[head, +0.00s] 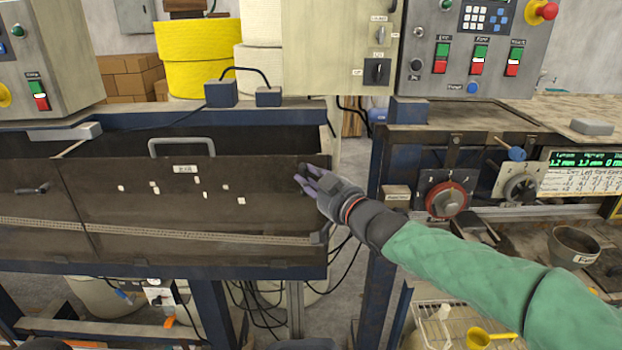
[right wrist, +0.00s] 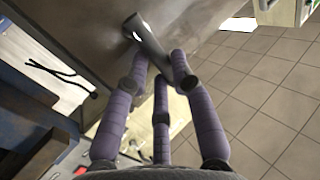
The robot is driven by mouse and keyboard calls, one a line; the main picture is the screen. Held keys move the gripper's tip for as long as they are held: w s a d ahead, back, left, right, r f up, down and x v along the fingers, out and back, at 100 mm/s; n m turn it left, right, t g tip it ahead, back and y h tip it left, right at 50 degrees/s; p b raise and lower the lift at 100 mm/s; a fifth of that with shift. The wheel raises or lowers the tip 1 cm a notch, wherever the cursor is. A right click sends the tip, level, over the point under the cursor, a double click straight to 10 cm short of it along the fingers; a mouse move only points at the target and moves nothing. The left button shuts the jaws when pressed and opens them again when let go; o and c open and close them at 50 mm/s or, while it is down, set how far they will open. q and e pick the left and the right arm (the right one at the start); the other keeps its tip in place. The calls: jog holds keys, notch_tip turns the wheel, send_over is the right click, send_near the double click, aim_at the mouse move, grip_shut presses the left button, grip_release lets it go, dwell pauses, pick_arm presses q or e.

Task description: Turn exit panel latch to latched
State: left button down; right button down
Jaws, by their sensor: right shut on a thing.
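The exit panel (head: 250,200) is a dark brown, worn panel with a grey bar handle (head: 181,147) on its top edge and a small label below it. My right gripper (head: 308,182) is at the panel's upper right corner, its purple fingers covering most of the latch there. In the right wrist view the latch (right wrist: 148,42) is a shiny grey metal lever set against the dark panel. My right gripper (right wrist: 160,75) is shut on it, with fingers on both sides. The lever's exact turn is hard to tell. My left gripper is not in view.
Right of the panel stands a machine with a red dial (head: 446,199), a grey dial (head: 521,189) and a green display. A control box (head: 475,50) with switches and a red stop button hangs above. Black cables (head: 250,300) hang below the panel. A yellow roll (head: 197,58) stands behind.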

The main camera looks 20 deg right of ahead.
jog(key=shift+w+a+r+n+g+h+p, duration=0.1)
jog(key=shift+a+r+n+g+h+p, duration=0.3)
jog(key=shift+n+p, duration=0.5)
jog(key=shift+a+f+n+g+p, duration=0.15)
jog(key=shift+a+n+g+p, duration=0.1)
jog(key=shift+n+g+p, duration=0.15)
jog(key=shift+w+a+f+n+g+h, duration=0.15)
jog(key=shift+a+n+g+h, duration=0.2)
jog(key=shift+n+g+h, duration=0.2)
jog(key=shift+w+a+f+n+g+h+b, duration=0.15)
jog(key=shift+a+n+g+h+b, duration=0.5)
jog(key=shift+n, duration=0.4)
jog(key=shift+w+a+f+n+h, duration=0.1)
jog(key=shift+a+n+h, duration=0.15)
jog(key=shift+n+h, duration=0.3)
jog(key=shift+w+a+f+n+g+h+p, duration=0.15)
jog(key=shift+a+f+n+g+h, duration=0.15)
jog(key=shift+n+h, duration=0.25)
jog(key=shift+a+f+n+g+h+p, duration=0.1)
jog(key=shift+a+n+g+h+p, duration=0.05)
jog(key=shift+n+g+h, duration=0.3)
jog(key=shift+w+a+f+n+g+h+p, duration=0.1)
jog(key=shift+a+f+n+g+h+p, duration=0.1)
jog(key=shift+f+n+h+p, duration=0.3)
jog(key=shift+a+f+n+g+h+p, duration=0.1)
jog(key=shift+n+g+h+p, duration=0.1)
jog(key=shift+n+h, duration=0.4)
jog(key=shift+f, duration=0.1)
